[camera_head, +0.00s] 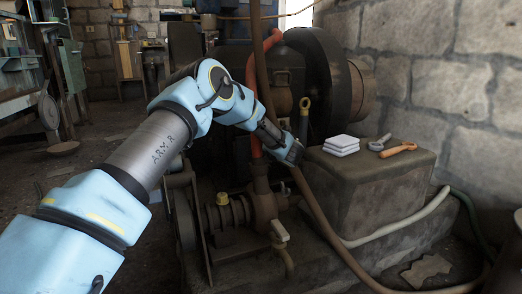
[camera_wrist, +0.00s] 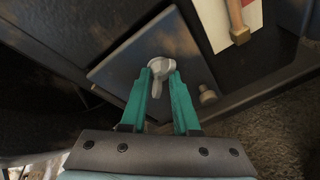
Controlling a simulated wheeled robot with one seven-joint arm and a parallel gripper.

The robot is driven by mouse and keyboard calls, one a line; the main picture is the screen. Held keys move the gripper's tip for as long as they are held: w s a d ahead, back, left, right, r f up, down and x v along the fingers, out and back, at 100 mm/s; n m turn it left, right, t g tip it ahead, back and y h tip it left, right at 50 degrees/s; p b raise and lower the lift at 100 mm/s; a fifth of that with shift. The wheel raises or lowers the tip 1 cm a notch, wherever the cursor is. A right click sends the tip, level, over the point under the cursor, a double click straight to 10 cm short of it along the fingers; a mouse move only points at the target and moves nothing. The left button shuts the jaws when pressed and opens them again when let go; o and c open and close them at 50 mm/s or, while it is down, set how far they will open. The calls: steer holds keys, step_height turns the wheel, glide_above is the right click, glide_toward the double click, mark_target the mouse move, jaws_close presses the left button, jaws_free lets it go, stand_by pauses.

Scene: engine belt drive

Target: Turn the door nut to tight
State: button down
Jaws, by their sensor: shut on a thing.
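In the wrist view, my gripper (camera_wrist: 160,78) has two green fingers closed on the door nut (camera_wrist: 158,66), a pale metal wing-shaped nut. The nut sits on a dark metal door plate (camera_wrist: 120,75), with one wing pointing down between the fingers. In the head view, my gripper (camera_head: 294,152) reaches to the side of the engine, above the stone block. The nut and the fingertips cannot be made out there.
A small round knob (camera_wrist: 207,95) sticks out from the plate right of my fingers. A stone block (camera_head: 375,190) bears folded white cloths (camera_head: 341,146) and an orange-handled tool (camera_head: 398,150). A brown hose (camera_head: 318,205) and a red pipe (camera_head: 252,75) run close to my arm.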

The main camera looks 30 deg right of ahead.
steer(key=shift+d+r, duration=0.15)
stand_by(0.3)
steer(key=c, duration=0.7)
jaws_free()
steer(key=p+v, duration=0.4)
steer(key=v, duration=0.6)
steer(key=shift+s, duration=0.4)
steer(key=shift+c, duration=0.2)
